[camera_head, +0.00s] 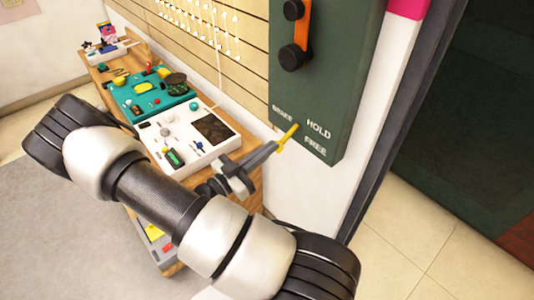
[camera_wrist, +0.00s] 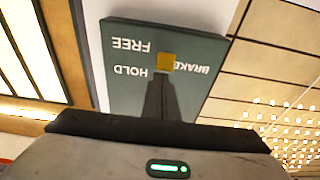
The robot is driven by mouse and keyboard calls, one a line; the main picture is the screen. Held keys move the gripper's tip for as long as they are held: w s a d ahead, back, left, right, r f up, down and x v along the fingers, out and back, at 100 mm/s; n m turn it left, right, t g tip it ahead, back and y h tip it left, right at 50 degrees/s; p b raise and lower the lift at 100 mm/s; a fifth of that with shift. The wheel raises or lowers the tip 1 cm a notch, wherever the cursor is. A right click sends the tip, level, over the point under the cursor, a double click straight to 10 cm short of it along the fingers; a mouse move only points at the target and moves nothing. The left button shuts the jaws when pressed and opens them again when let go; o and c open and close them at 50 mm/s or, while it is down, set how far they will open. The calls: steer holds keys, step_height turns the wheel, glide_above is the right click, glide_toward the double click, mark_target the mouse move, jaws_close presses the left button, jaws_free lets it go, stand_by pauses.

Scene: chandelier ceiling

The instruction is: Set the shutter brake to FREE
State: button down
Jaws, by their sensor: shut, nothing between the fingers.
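The green panel (camera_head: 300,95) on the wall carries the labels BRAKE, HOLD and FREE near its lower edge. The panel (camera_wrist: 190,95) also shows upside down in the wrist view. A slim yellow piece (camera_head: 289,135), apparently the brake lever, stands out from the panel between BRAKE and the HOLD/FREE pair. In the wrist view it is a yellow square (camera_wrist: 165,62) beside HOLD. My gripper (camera_head: 274,148) is shut, its fingertips at the yellow piece's near end; in the wrist view the gripper (camera_wrist: 160,80) covers part of the panel. I cannot tell whether they touch or which setting is selected.
Above the labels, the panel bears an orange crank (camera_head: 301,35) with black knobs. A wooden workbench (camera_head: 128,83) with teal and white equipment stands at left, behind my arm. A dark doorway (camera_head: 450,110) opens at right, with clear tiled floor (camera_head: 420,235) below.

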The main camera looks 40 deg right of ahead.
steer(key=shift+f+b, duration=0.45)
steer(key=shift+f, duration=0.2)
